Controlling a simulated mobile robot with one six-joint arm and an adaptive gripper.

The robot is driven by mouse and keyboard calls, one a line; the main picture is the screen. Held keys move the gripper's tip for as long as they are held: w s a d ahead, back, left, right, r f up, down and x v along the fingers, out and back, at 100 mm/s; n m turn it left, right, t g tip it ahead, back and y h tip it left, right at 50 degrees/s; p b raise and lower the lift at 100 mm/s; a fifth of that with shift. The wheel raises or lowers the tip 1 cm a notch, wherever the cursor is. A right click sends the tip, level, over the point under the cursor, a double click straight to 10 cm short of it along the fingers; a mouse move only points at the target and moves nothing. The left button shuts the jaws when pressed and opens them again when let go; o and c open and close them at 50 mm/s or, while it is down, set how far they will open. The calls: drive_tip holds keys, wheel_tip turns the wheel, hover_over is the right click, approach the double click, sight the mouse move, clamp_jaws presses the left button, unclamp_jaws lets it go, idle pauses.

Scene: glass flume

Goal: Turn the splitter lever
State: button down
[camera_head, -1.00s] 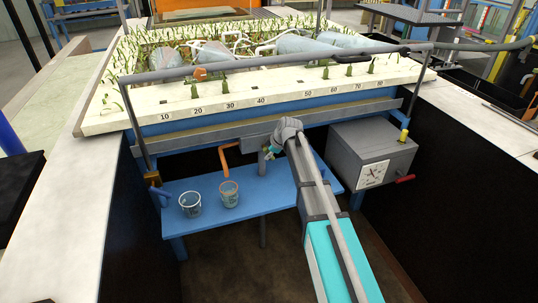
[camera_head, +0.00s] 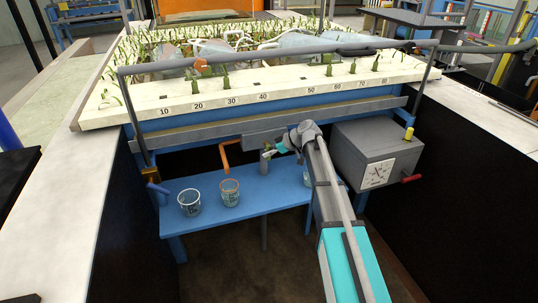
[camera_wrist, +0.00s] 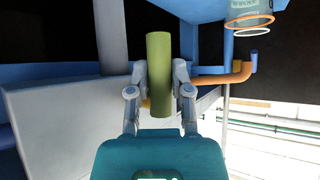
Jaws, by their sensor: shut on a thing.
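The splitter lever's green cylindrical grip (camera_wrist: 160,75) stands upright in the middle of the wrist view, between the two fingers of my gripper (camera_wrist: 160,92). The fingers are closed against its sides. In the head view my gripper (camera_head: 277,150) reaches left under the flume's front edge, and the small green grip (camera_head: 267,154) shows at its tip. The lever's mounting is too small and partly covered to make out. An orange spout (camera_head: 225,153) hangs just left of the lever; it also shows in the wrist view (camera_wrist: 236,76).
Buckets stand on the blue bench (camera_head: 260,200): one at left (camera_head: 189,203), one under the spout (camera_head: 229,193), and one (camera_head: 307,177) partly behind my arm. A grey box (camera_head: 375,150) with a dial and red handle is at right. Dark walls flank both sides.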

idle(0.3)
drive_tip(key=c, duration=0.8)
unclamp_jaws()
drive_tip(key=shift+p, duration=0.5)
drive_tip(key=shift+d+r+n+h+p, duration=0.15)
drive_tip(key=shift+n+h+p, duration=0.25)
drive_tip(key=shift+h+p, duration=0.65)
drive_tip(key=s+d+r+n+t+h+p, duration=0.1)
drive_tip(key=s+d+r+h+p, duration=0.15)
drive_tip(key=r+p, duration=0.45)
drive_tip(key=s+d+r+h+p, duration=0.1)
drive_tip(key=s+d+r+p, duration=0.15)
drive_tip(key=r+p, duration=0.45)
drive_tip(key=shift+s+d+f+m+g+h+p, duration=0.15)
drive_tip(key=shift+s+d+f+m+g+h, duration=0.75)
drive_tip(key=shift+s+m, duration=2.15)
drive_tip(key=shift+s+d+f+m+g+h+p, duration=0.25)
drive_tip(key=shift+s+d+m, duration=1.3)
drive_tip(key=shift+s, duration=2.9)
drive_tip(key=shift+s+d+f+m+g+h+p, duration=0.1)
drive_tip(key=shift+s+d+f+m+g+h, duration=0.8)
drive_tip(key=shift+s+m, duration=2.15)
